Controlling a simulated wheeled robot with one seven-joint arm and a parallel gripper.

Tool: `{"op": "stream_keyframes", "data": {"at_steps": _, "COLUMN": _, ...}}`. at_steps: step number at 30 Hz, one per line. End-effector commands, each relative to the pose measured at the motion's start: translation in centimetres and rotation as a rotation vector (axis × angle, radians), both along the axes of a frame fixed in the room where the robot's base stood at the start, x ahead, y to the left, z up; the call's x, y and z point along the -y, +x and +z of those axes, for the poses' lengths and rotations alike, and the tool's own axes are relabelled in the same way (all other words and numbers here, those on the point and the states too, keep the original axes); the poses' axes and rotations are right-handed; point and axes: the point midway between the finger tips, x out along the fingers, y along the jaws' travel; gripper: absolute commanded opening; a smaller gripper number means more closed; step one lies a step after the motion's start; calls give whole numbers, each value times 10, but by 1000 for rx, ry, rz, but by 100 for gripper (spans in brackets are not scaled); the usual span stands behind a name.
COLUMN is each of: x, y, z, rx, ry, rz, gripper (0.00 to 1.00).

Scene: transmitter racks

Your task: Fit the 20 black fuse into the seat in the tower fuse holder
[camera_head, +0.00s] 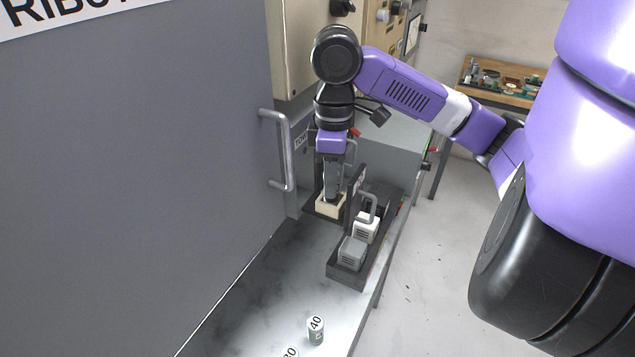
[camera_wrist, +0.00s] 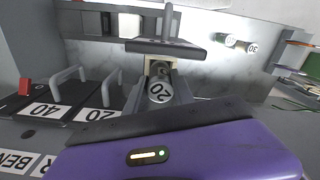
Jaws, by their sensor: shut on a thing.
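The cream block (camera_wrist: 158,67) also shows behind the fuse in the wrist view. It appears to be the seat part of the holder. A dark upright plate (camera_head: 354,187) stands right beside it. My gripper hides most of the fuse in the head view. I cannot tell whether the fuse touches the seat.
A white block (camera_head: 366,228) and a grey block (camera_head: 350,254) with handles sit in a dark tray. A 40 fuse (camera_head: 316,331) stands on the metal bench, with another fuse (camera_head: 290,352) at the frame edge. A large grey cabinet (camera_head: 140,190) is on the left.

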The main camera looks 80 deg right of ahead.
Motion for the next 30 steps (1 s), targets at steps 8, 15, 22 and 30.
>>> {"op": "stream_keyframes", "data": {"at_steps": 8, "x": -1, "y": -6, "z": -3, "rx": 2, "ry": -3, "rz": -2, "gripper": 0}}
{"op": "stream_keyframes", "data": {"at_steps": 15, "x": 0, "y": -5, "z": -7, "rx": 2, "ry": -4, "rz": -2, "gripper": 0}}
{"op": "stream_keyframes", "data": {"at_steps": 22, "x": 0, "y": -5, "z": -13, "rx": 2, "ry": -5, "rz": -2, "gripper": 0}}
{"op": "stream_keyframes", "data": {"at_steps": 30, "x": 0, "y": -5, "z": -15, "rx": 2, "ry": -5, "rz": -2, "gripper": 52}}
